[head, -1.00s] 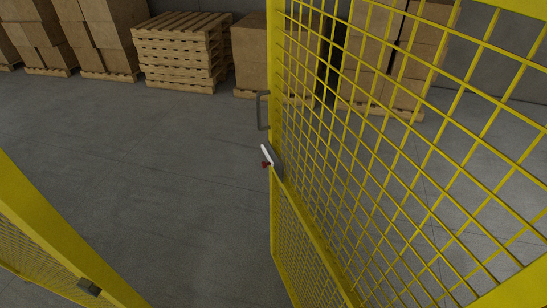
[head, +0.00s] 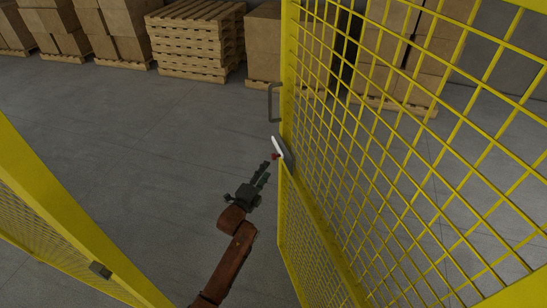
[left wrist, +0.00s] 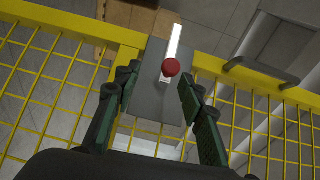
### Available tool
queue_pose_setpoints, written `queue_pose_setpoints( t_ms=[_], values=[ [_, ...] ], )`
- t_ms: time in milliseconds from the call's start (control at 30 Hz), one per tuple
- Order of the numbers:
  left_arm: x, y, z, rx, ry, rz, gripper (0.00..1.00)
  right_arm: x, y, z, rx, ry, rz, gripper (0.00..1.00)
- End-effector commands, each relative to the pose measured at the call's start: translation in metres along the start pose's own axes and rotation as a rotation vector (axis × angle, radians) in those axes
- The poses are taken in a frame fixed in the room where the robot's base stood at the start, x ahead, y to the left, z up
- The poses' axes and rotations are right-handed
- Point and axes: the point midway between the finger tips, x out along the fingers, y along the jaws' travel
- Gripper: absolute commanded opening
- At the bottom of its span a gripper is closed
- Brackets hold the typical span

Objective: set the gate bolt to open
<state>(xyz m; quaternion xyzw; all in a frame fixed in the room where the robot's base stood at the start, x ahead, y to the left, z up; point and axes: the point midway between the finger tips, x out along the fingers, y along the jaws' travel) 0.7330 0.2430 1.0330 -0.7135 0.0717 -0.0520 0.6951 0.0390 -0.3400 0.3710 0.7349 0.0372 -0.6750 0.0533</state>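The gate bolt (head: 279,147) is a white bar with a red knob (head: 275,156), on the edge of the yellow mesh gate (head: 285,190). In the left wrist view the white bar (left wrist: 175,42) and red knob (left wrist: 171,67) lie over a grey plate (left wrist: 148,98) on the gate frame. My left gripper (head: 267,171) is just short of the knob. In the left wrist view its fingers (left wrist: 160,76) are spread, with the knob in the gap between the tips, nearer the right one. I see no grip on it. My right gripper is out of view.
A grey handle (head: 270,102) stands out from the gate edge above the bolt. A yellow fence post (head: 60,225) with a small dark block (head: 100,270) is at left. Pallets (head: 195,45) and boxes stand at the back. The floor between is clear.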

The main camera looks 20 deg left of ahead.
Motion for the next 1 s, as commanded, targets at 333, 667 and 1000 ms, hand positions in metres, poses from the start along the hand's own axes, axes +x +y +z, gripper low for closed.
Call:
queue_pose_setpoints(
  t_ms=[333,667,1000],
  values=[
    [0.039,-0.02,-0.003,0.03,0.005,-0.028,0.37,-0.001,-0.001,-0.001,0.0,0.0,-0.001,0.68],
    [0.076,-0.019,-0.003,0.028,0.004,-0.026,0.37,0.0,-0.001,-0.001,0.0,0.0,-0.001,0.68],
    [0.079,-0.019,-0.003,0.029,0.004,-0.026,0.36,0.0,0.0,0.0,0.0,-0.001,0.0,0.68]
  ],
)
